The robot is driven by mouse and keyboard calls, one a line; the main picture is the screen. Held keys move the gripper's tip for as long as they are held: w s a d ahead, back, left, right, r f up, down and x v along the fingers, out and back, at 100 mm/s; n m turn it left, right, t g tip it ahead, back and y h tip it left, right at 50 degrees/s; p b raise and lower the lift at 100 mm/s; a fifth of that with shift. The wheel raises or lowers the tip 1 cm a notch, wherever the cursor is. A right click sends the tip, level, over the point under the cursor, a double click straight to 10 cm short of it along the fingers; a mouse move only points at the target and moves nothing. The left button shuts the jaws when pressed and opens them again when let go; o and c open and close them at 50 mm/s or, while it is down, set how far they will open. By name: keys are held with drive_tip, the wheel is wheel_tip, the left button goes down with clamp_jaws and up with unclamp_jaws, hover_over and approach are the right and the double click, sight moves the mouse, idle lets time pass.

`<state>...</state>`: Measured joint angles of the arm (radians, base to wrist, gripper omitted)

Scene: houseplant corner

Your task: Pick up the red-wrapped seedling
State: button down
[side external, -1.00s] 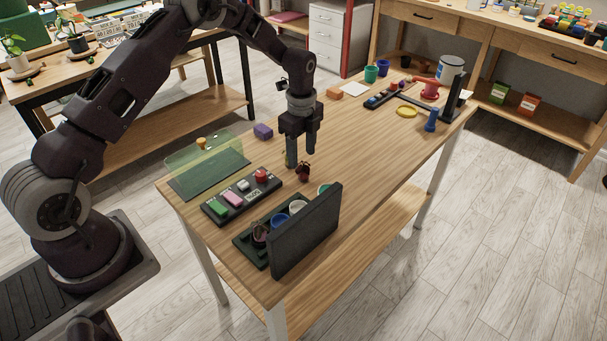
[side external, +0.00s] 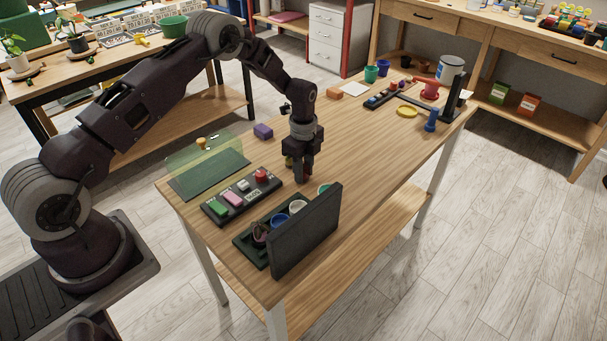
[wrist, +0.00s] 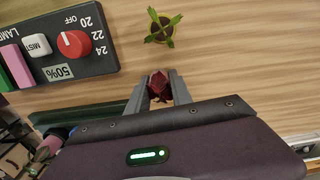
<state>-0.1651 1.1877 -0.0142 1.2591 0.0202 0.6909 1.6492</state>
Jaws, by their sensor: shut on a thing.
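The red-wrapped seedling (wrist: 158,85) shows as a dark red, leafy bundle between my fingertips in the wrist view. My gripper (wrist: 160,88) is shut on it, one finger on each side. In the side view my gripper (side external: 303,176) is down at the table top, its fingers hiding most of the seedling; only a little red shows low between them. I cannot tell whether the seedling still touches the table.
A small green plant (wrist: 162,27) stands close by. A dark control panel (side external: 241,197) with a red knob lies to the left. A tray (side external: 249,250) of coloured cups and an upright dark board (side external: 306,232) stand in front. A purple block (side external: 263,131) sits behind.

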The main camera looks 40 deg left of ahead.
sight(305, 170)
drive_tip(key=r, duration=0.9)
drive_tip(key=shift+d, duration=0.2)
drive_tip(key=d, duration=0.2)
drive_tip(key=d+f, duration=0.1)
drive_tip(key=d, duration=0.5)
drive_tip(key=shift+w+d+f, duration=0.2)
drive_tip(key=shift+w+f, duration=0.05)
drive_tip(key=shift+f, duration=0.15)
drive_tip(key=f, duration=0.3)
drive_tip(key=shift+d+f, duration=0.3)
drive_tip(key=shift+f, duration=0.8)
drive_tip(key=shift+f, duration=0.5)
drive_tip(key=shift+r, duration=3.05)
